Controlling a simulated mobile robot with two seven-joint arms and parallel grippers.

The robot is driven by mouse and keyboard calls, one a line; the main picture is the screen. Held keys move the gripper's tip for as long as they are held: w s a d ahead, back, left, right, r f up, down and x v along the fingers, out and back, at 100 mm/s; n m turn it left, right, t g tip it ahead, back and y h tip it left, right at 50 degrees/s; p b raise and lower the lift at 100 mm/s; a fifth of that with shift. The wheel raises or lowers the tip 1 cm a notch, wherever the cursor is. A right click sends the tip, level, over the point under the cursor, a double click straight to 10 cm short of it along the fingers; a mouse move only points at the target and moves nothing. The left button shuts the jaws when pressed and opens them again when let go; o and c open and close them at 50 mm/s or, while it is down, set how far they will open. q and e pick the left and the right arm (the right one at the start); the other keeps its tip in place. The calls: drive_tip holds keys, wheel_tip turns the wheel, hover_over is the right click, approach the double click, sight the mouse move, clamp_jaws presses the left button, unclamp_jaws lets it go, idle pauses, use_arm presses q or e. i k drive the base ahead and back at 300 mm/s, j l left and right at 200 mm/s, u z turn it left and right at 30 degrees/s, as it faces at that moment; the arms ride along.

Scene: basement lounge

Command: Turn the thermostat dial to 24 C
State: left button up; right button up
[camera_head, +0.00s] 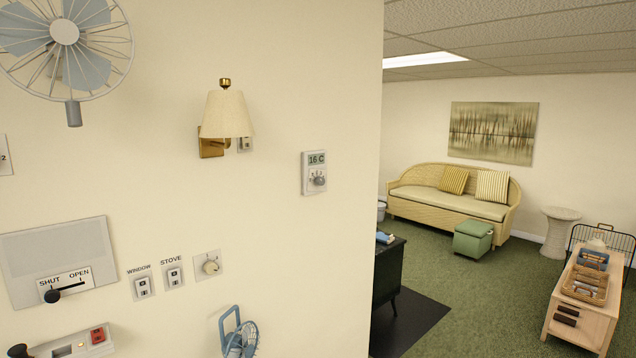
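The thermostat (308,184) is a small pale box on the cream wall, right of the wall lamp and near the wall's right edge. Its display (317,159) reads 16 C. Its round grey dial (318,178) sits below the display, with small marks around it that are too small to read. Nothing touches or covers the thermostat. Neither of my grippers is in view.
A wall lamp (227,115) juts out left of the thermostat. A fan (65,33) hangs upper left. The wall around the thermostat is clear.

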sight(319, 180)
drive_tip(key=i+l, duration=0.3)
drive_tip(key=i, duration=0.25)
drive_tip(key=i+l+u, duration=0.15)
drive_tip(key=i+l, duration=0.15)
drive_tip(key=i, duration=0.25)
